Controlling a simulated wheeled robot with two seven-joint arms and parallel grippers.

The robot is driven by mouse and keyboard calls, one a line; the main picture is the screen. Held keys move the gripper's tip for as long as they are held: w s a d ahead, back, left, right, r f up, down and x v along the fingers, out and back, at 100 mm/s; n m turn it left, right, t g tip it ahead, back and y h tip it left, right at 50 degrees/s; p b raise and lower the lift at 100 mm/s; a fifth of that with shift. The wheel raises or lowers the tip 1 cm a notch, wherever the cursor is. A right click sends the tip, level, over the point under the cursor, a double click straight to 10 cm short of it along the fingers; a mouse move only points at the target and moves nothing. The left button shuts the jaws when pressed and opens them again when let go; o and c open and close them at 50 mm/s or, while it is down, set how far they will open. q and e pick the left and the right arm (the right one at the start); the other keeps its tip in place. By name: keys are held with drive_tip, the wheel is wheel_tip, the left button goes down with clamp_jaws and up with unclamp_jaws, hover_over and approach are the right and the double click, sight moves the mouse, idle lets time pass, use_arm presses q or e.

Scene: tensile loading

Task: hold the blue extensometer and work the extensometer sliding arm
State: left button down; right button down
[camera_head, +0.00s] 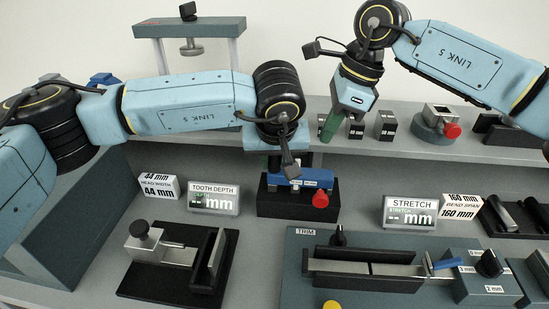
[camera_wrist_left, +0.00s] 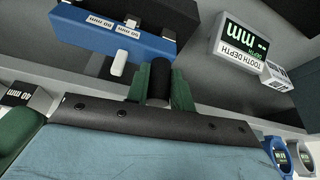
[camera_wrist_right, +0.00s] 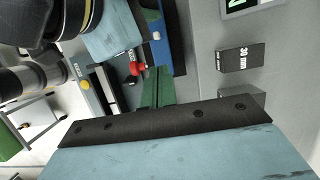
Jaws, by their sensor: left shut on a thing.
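The blue extensometer (camera_head: 296,177) sits at the black stand (camera_head: 285,203), with a red knob (camera_head: 320,199) at its front right. The extensometer also shows in the left wrist view (camera_wrist_left: 100,28), with a small white tab (camera_wrist_left: 118,62) on its near side. My left gripper (camera_wrist_left: 158,88) has its green fingers closed around a black upright grip (camera_wrist_left: 158,80) beside the blue body. In the head view the left wrist hides most of this hold. My right gripper (camera_head: 327,130) is above the shelf to the right, its green fingers (camera_wrist_right: 156,88) together with nothing visible between them.
Small black labelled blocks (camera_head: 386,125) stand on the shelf close to the right gripper. The STRETCH display (camera_head: 410,213) and TOOTH DEPTH display (camera_head: 214,199) flank the stand. The TRIM fixture (camera_head: 300,262) and a clamp fixture (camera_head: 140,275) occupy the front.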

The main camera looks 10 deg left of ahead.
use_arm(q)
drive_tip(key=shift+s+f, duration=0.1)
drive_tip(key=shift+f, duration=0.1)
drive_tip(key=c, duration=1.3)
unclamp_jaws()
drive_tip(key=shift+o, duration=0.9)
drive_tip(key=shift+r, duration=0.1)
